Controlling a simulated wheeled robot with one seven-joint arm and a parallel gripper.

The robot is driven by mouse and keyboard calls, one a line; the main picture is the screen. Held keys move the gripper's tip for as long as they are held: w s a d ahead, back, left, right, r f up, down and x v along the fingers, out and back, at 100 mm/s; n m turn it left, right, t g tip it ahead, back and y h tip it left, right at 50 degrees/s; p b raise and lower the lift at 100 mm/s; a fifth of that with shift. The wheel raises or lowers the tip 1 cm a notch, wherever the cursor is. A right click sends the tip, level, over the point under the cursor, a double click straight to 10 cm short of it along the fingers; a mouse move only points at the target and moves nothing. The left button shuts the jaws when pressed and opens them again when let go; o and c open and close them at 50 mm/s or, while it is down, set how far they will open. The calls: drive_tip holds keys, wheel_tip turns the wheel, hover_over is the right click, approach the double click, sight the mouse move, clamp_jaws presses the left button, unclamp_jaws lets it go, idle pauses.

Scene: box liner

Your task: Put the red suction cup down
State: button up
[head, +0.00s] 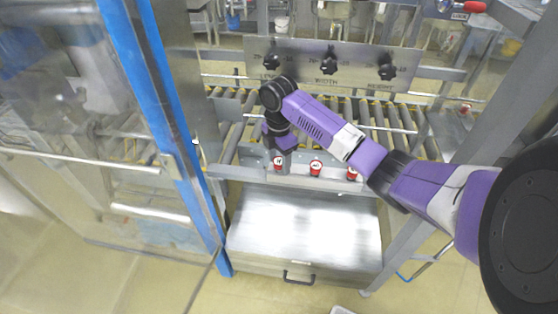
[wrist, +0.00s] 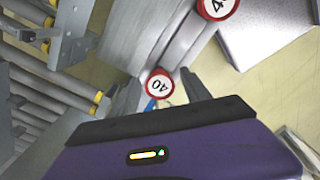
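Three red cups with white, marked tops line a metal ledge in the head view: a left one (head: 278,163), a middle one (head: 315,168) and a right one (head: 351,174). My gripper (head: 279,155) points down at the left cup. In the wrist view my gripper (wrist: 161,90) has its two grey fingers apart, with a red cup marked 40 (wrist: 160,84) between them. Gaps show on both sides of this cup. Its underside is hidden. A second red cup (wrist: 216,7) is cut off at the top edge.
A roller conveyor (head: 385,125) lies behind the ledge. A panel with black knobs (head: 329,63) stands at the back. A bare metal cover (head: 300,225) is in front. A blue post (head: 165,110) and clear panel are at left.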

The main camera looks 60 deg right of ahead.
sight(279, 160)
wheel_tip(279, 160, up, 13)
idle(0.7)
drive_tip(key=shift+f, duration=0.15)
idle(0.3)
